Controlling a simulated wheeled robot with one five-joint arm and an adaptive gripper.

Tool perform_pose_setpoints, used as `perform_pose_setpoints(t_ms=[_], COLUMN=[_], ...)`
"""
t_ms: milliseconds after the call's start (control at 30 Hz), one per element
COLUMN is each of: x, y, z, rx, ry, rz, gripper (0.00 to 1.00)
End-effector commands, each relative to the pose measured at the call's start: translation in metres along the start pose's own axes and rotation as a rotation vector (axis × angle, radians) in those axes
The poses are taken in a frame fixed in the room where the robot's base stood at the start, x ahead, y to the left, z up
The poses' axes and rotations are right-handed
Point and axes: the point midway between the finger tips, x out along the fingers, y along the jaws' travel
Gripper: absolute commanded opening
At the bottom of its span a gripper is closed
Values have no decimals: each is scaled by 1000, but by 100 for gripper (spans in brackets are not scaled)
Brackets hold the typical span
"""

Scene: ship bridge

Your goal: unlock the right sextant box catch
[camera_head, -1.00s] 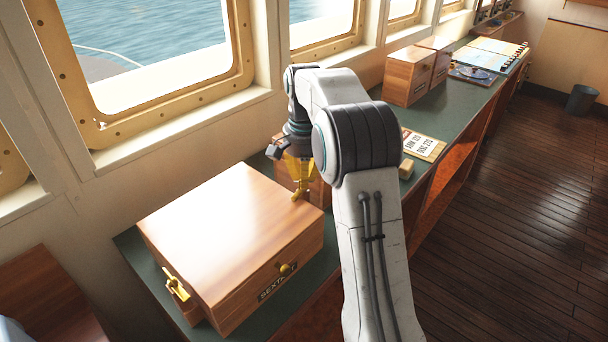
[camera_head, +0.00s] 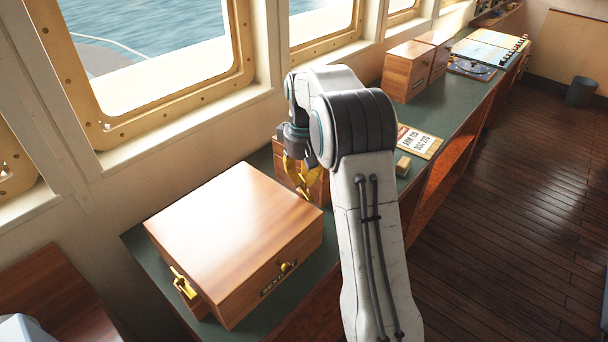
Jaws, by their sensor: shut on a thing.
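The sextant box (camera_head: 235,235) is a closed, reddish wooden box with a dark name plate (camera_head: 278,280) and a small brass knob (camera_head: 288,266) on its front. The brass left catch (camera_head: 184,284) shows on its left side. My gripper (camera_head: 304,190) points down at the box's right side, near the top edge. Its yellow fingers are shut on the right catch, which I cannot tell apart from the fingers. The box's right face is hidden from this view.
A smaller wooden box (camera_head: 312,180) stands just behind my gripper. A wooden block (camera_head: 403,165) and a printed card (camera_head: 420,142) lie to the right on the green counter (camera_head: 345,140). More wooden boxes (camera_head: 408,72) stand further back. Windows line the left.

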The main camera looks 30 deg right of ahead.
Motion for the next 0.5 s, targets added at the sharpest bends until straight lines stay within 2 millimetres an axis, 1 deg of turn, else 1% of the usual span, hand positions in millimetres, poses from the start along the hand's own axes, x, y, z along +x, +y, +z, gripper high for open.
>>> perform_pose_setpoints(t_ms=[200,500], x=[0,1], y=[0,0], z=[0,-1], rx=[-178,-344], ry=[-3,-3], rz=[-1,-1], gripper=[0,0])
